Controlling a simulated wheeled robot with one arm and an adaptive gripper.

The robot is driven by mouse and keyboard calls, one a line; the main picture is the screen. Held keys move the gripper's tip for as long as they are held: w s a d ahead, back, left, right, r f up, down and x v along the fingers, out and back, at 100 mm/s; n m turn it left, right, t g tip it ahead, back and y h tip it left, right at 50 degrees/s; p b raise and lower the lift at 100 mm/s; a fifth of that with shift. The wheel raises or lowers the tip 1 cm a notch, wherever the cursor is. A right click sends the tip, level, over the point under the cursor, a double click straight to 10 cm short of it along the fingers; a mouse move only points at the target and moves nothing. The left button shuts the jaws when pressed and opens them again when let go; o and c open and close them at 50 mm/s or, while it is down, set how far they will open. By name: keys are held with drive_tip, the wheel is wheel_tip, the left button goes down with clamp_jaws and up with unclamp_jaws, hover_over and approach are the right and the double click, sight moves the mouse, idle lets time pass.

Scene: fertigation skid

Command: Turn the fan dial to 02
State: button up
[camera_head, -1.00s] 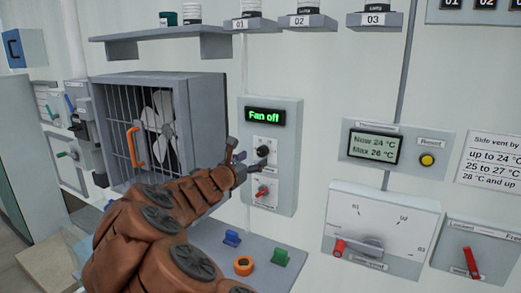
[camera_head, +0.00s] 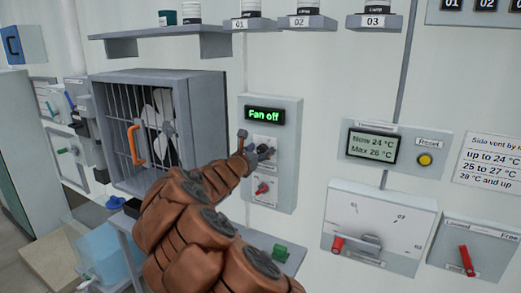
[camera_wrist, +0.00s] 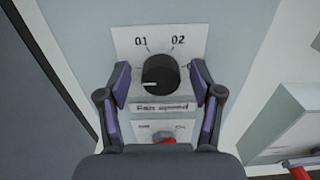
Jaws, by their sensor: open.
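The black round fan dial (camera_wrist: 160,74) sits on a white plate marked 01 and 02, above a "Fan speed" label, in the wrist view. Its white mark points left, at neither number. My gripper (camera_wrist: 159,80) is open, with one finger on each side of the dial; I cannot tell whether they touch it. In the head view my gripper (camera_head: 254,147) is at the grey fan panel (camera_head: 285,185) and largely hides the dial. The green display (camera_head: 264,115) above reads "Fan off".
A red switch (camera_head: 262,188) sits just below the dial and also shows in the wrist view (camera_wrist: 167,140). The caged fan (camera_head: 155,130) stands to the left. A shelf with a green block (camera_head: 280,252) is below.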

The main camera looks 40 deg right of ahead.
drive_tip(key=shift+d, duration=0.1)
drive_tip(key=c, duration=1.2)
drive_tip(key=shift+o, duration=0.2)
